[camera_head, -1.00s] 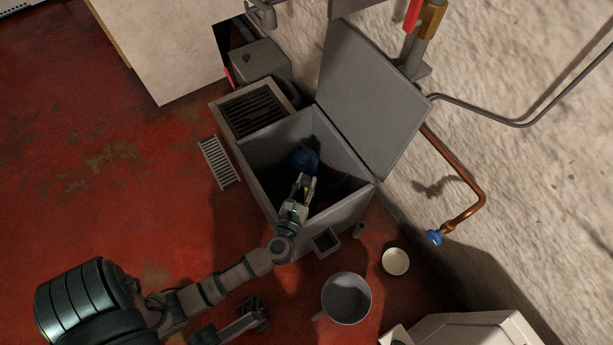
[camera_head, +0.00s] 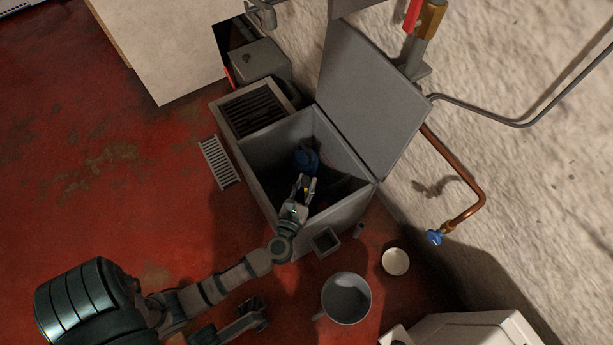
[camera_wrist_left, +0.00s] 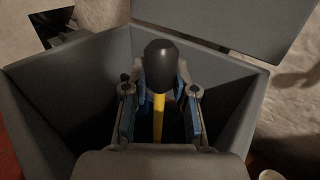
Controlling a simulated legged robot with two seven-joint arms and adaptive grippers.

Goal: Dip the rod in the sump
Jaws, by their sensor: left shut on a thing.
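The sump looks to be the grey open-topped box (camera_head: 268,185) against the wall, its lid (camera_head: 365,95) raised. My left gripper (camera_head: 305,184) reaches into its opening and is shut on the rod. In the left wrist view the rod shows a rounded black end (camera_wrist_left: 173,65) and a yellow shaft (camera_wrist_left: 158,118) between the fingers. The shaft's lower end is hidden in the dark inside of the box. A blue part (camera_head: 306,159) sits inside the box beyond the fingertips. A dark jointed part (camera_head: 250,312) low in the head view may be my right gripper; its jaws are unclear.
A slotted grate (camera_head: 220,163) lies on the red floor left of the box. A grey bucket (camera_head: 346,299), a pale round dish (camera_head: 395,262) and a small square cup (camera_head: 326,240) stand in front. A copper pipe (camera_head: 465,185) runs along the wall. The floor at left is clear.

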